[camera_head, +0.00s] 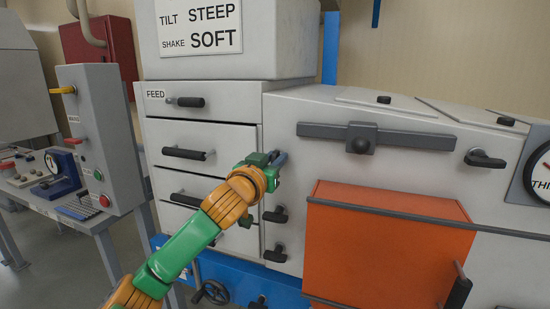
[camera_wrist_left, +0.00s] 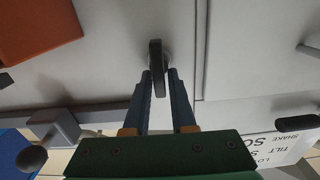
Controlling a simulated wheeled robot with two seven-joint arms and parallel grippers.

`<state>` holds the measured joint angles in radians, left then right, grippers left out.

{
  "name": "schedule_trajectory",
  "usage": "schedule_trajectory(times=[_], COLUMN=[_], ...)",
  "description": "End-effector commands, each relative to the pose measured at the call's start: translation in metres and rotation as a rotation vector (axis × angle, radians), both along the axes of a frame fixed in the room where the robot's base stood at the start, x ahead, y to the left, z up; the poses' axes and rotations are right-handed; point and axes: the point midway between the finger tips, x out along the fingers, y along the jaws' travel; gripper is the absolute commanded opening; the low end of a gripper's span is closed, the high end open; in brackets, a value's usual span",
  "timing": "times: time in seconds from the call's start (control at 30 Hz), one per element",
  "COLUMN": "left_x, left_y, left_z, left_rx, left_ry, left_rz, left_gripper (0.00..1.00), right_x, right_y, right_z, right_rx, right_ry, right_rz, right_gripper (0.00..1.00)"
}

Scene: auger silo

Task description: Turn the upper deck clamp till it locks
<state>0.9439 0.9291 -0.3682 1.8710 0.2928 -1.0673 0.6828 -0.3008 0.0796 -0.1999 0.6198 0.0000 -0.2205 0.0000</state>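My left gripper (camera_head: 279,158) reaches in from the lower left to the grey cabinet front, just right of the drawer seam. In the left wrist view its two blue fingers (camera_wrist_left: 160,78) have a dark upright clamp handle, the upper deck clamp (camera_wrist_left: 157,57), between their tips. The fingers lie close along both sides of the handle, with hardly any gap. In the head view the gripper mostly hides this clamp. Two similar black clamps, a middle one (camera_head: 275,214) and a lower one (camera_head: 275,254), sit below it. My right gripper is not in view.
An orange panel (camera_head: 375,250) with rails juts out right of the clamps. A grey bar with a black knob (camera_head: 361,144) crosses above. Drawers with black handles (camera_head: 188,154) are on the left. A grey control box (camera_head: 100,135) stands further left.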

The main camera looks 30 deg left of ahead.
Motion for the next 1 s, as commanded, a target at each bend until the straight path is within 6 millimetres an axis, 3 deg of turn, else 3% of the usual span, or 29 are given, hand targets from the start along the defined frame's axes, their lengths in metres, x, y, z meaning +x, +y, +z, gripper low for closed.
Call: schedule_trajectory(times=[0.03, 0.07, 0.57, 1.0], left_x=[0.0, 0.0, 0.0, 0.002], left_y=[0.0, 0.0, -0.001, -0.006], left_z=[0.0, 0.0, -0.001, -0.002], left_rx=[0.0, 0.0, 0.044, 0.378], left_ry=[0.0, 0.0, 0.018, 0.102], left_rz=[0.0, 0.0, -0.001, -0.003], left_gripper=[0.07, 0.0, 0.0, 0.0], right_x=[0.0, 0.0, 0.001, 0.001], right_y=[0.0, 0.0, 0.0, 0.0], right_z=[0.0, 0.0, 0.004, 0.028], right_rx=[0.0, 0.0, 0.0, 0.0], right_ry=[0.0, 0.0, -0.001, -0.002], right_rz=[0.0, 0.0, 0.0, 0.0], right_gripper=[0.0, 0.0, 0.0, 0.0])
